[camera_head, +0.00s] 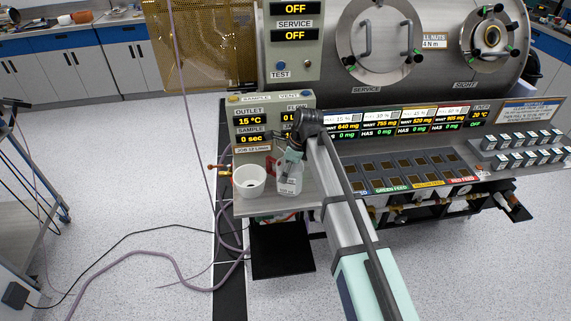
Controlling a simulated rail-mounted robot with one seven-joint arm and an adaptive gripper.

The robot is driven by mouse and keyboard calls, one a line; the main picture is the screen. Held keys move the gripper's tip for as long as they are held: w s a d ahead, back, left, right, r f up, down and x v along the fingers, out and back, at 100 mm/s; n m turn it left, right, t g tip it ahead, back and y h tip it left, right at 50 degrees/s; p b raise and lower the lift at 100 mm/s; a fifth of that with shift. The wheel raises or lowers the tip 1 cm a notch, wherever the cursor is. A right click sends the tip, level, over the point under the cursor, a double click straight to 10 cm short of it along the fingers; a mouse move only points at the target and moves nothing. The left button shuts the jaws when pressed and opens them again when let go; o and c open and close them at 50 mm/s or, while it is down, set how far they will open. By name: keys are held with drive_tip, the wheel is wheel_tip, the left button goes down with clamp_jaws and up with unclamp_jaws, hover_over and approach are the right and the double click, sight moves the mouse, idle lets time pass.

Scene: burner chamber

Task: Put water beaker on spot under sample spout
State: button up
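A clear beaker (289,180) with a pale label stands upright, or is held close, over the right part of the small grey shelf (310,196) below the outlet panel. I take it for the water beaker. My gripper (292,155) reaches down to its top from the dark wrist. The fingers are small and partly hidden, so I cannot tell whether they grip it. The sample panel (252,138) reads "0 sec". The spout and the spot under it are not clearly distinguishable.
A brass-coloured fitting (222,169) sticks out left of the shelf. My arm crosses the right side of the shelf. A feed tray (415,172) with dark slots and small labelled blocks (525,148) lie to the right. Hoses and cables run on the floor at left.

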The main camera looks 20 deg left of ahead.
drive_tip(key=w, duration=0.1)
drive_tip(key=w+a+p, duration=0.1)
drive_tip(key=shift+w+a+r, duration=0.1)
drive_tip(key=shift+w+a, duration=0.1)
drive_tip(key=shift+w, duration=0.15)
drive_tip(key=shift+s+d+f, duration=0.1)
drive_tip(key=shift+s+f, duration=0.1)
drive_tip(key=shift+f, duration=0.2)
drive_tip(key=shift+f, duration=0.15)
drive_tip(key=o, duration=1.1)
drive_tip(key=b+v, duration=0.2)
drive_tip(key=v, duration=1)
drive_tip(key=shift+b, duration=0.3)
